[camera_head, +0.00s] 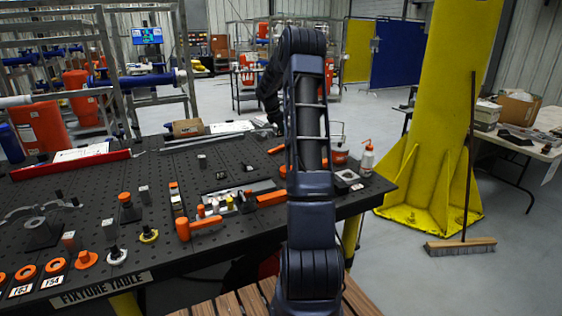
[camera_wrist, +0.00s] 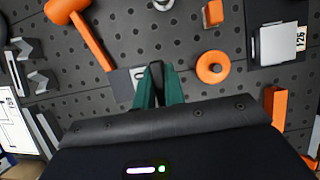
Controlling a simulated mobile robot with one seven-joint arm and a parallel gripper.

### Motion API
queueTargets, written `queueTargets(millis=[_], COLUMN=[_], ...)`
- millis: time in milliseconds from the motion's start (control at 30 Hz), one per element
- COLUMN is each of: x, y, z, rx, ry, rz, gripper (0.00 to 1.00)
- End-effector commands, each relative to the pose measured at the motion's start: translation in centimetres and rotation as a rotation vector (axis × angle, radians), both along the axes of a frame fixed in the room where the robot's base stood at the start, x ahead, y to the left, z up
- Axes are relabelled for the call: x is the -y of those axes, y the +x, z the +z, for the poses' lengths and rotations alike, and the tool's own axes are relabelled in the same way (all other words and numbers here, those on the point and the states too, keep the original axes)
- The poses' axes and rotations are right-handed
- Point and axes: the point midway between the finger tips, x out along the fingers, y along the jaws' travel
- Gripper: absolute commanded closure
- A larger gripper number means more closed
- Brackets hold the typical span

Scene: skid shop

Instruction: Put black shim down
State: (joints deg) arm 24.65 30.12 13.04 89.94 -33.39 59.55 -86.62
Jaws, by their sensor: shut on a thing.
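My gripper (camera_wrist: 158,90) shows in the wrist view as two dark green fingers close together, pointing down at the black perforated table (camera_wrist: 200,55). A small black piece (camera_wrist: 157,72), which looks like the black shim, is between the fingertips. Most of it is hidden by the fingers, and I cannot tell whether it touches the table. A small grey plate (camera_wrist: 124,84) lies just left of the fingertips. In the head view my arm reaches over the fixture table (camera_head: 130,185) to its far side, and my gripper is hidden there.
Near the gripper in the wrist view are an orange round knob (camera_wrist: 212,67), an orange hammer (camera_wrist: 82,32), grey V-shaped blocks (camera_wrist: 38,82) and a grey block on a dark base (camera_wrist: 277,43). Bare perforated surface shows above the fingertips. A yellow column (camera_head: 440,100) stands right of the table.

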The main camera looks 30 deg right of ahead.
Motion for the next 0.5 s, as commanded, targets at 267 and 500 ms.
queueTargets(millis=[267,500], x=[0.0,-0.1], y=[0.0,0.0], z=[-6.2,-10.6], rx=[-0.003,0.000], ry=[0.000,0.000], rz=[0.001,0.001], gripper=[1.00,1.00])
